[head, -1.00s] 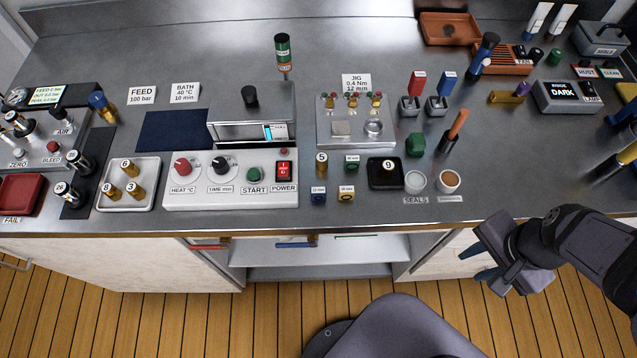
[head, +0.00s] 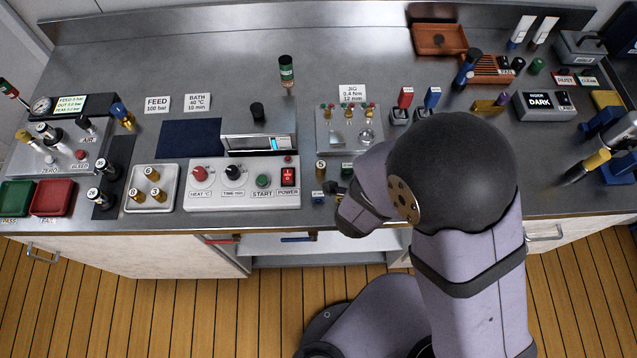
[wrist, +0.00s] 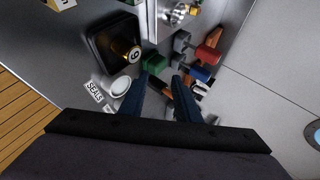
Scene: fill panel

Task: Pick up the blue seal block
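The blue seal block (head: 318,197) is a small dark blue cube with a pale label on top. It stands on the bench near the front edge, right of the POWER switch, in the head view. My gripper (wrist: 165,82) is open and empty in the wrist view, with two dark blue fingers apart. In the head view my arm comes in from the right, and its end is just right of the blue seal block. The arm hides the fingertips' exact distance from it. I cannot make out the blue block in the wrist view.
The heater panel (head: 243,198) is to the left. The jig (head: 350,125) stands behind. The wrist view shows a black tray (wrist: 97,62), a white seals cup (wrist: 120,87) and a green block (wrist: 153,62).

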